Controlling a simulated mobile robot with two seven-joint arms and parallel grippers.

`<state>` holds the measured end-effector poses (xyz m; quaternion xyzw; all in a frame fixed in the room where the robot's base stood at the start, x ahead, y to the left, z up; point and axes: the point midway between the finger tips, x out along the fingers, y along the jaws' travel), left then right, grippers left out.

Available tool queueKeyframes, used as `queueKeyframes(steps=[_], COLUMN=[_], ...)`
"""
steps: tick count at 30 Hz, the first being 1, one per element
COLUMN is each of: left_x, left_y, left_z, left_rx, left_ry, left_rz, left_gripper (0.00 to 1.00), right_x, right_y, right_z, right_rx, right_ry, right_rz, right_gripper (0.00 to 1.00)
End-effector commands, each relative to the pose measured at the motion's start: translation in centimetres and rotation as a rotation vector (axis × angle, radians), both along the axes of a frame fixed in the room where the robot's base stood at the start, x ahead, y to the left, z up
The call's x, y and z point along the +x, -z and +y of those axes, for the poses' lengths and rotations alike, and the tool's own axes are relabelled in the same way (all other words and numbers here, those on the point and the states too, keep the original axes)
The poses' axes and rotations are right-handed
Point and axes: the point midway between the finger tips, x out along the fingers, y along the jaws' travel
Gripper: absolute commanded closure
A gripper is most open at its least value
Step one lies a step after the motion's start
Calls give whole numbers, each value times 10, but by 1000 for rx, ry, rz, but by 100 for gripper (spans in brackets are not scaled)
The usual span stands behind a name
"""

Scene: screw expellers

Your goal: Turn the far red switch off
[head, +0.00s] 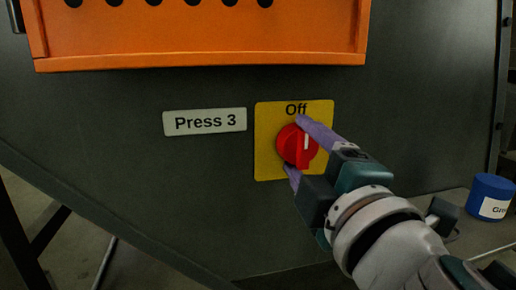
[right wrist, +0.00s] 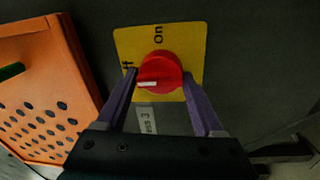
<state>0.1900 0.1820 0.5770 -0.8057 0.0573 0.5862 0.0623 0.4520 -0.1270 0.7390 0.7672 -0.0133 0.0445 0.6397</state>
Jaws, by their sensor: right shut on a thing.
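The red switch (head: 293,147) is a round knob with a raised handle, on a yellow plate (head: 265,168). "Off" is printed at the plate's top. The knob's white mark points up toward "Off" in the head view. In the right wrist view the red switch (right wrist: 160,66) has its white mark toward the partly hidden "Off" at left, and "On" shows above it. My right gripper (head: 296,146) is shut on the knob, one purple finger above and one below. In the right wrist view its fingers (right wrist: 158,88) flank the knob. My left gripper is not in view.
A white "Press 3" label (head: 205,122) is left of the plate on the dark machine panel (head: 130,140). An orange box with holes (head: 200,45) juts out above. A blue container (head: 490,190) stands at the right.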

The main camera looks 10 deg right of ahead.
Motion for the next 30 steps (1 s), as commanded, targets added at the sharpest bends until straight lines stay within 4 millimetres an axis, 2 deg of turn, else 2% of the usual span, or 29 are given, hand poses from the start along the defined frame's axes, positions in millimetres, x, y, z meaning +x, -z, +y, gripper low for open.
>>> queueKeyframes(steps=[1, 2, 8, 9, 19, 23, 30], left_x=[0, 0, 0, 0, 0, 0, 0], left_y=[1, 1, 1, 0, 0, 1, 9], left_z=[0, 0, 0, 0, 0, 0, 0], left_rx=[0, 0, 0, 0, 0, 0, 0], left_ry=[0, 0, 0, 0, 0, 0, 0], left_rz=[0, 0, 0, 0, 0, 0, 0], left_gripper=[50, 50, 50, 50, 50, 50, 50], right_x=[-1, -1, 0, 0, -6, -23, -67], right_y=[5, 5, 4, 4, 3, 5, 11], right_z=[-1, -1, -1, -1, 0, -1, -3], right_rx=[-3, -3, -2, -1, 1, 1, 3], right_ry=[3, 3, 3, 2, 1, 1, 2], right_rz=[12, 12, 9, 7, 4, 6, 9], right_gripper=[86, 30, 7, 5, 5, 5, 5])
